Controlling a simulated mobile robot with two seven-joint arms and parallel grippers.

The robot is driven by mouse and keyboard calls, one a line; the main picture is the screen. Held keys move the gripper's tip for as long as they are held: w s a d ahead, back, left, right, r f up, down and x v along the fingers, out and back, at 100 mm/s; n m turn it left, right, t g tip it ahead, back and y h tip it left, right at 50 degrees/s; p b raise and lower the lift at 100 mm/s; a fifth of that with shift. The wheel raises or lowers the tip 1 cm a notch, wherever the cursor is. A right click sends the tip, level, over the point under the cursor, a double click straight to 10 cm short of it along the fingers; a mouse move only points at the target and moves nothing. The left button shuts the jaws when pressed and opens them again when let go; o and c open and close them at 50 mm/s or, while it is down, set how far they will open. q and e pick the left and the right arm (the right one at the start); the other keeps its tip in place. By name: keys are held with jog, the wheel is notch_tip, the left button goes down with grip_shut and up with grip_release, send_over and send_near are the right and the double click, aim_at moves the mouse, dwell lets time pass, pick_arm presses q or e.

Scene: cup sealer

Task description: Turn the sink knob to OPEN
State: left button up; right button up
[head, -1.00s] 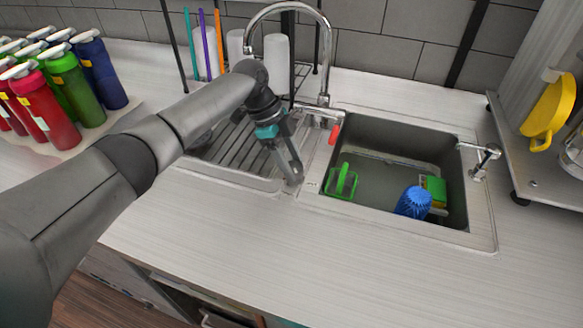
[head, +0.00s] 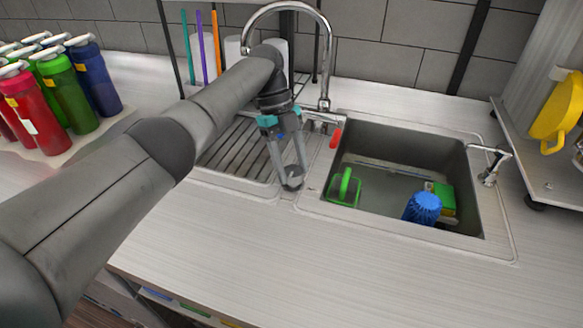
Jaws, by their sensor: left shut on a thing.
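The sink knob (head: 291,183) is a small round grey metal piece on the steel strip between the ribbed drainer and the sink basin. My left gripper (head: 290,178) points down from above, with its two grey fingers on either side of the knob, shut on it. The fingers partly cover the knob, and I cannot read any OPEN mark or tell its turn. The sink basin (head: 385,150) is to the right. My right gripper is not in view.
The basin holds a green tool (head: 344,186), a blue brush (head: 422,208) and a sponge (head: 444,198). Several bottles (head: 66,100) stand at left. The front counter is clear.

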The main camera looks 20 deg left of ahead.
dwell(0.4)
pick_arm(q)
jog(key=o, duration=1.4)
jog(key=shift+c, duration=0.2)
jog(key=v, duration=0.7)
jog(key=shift+r, duration=0.3)
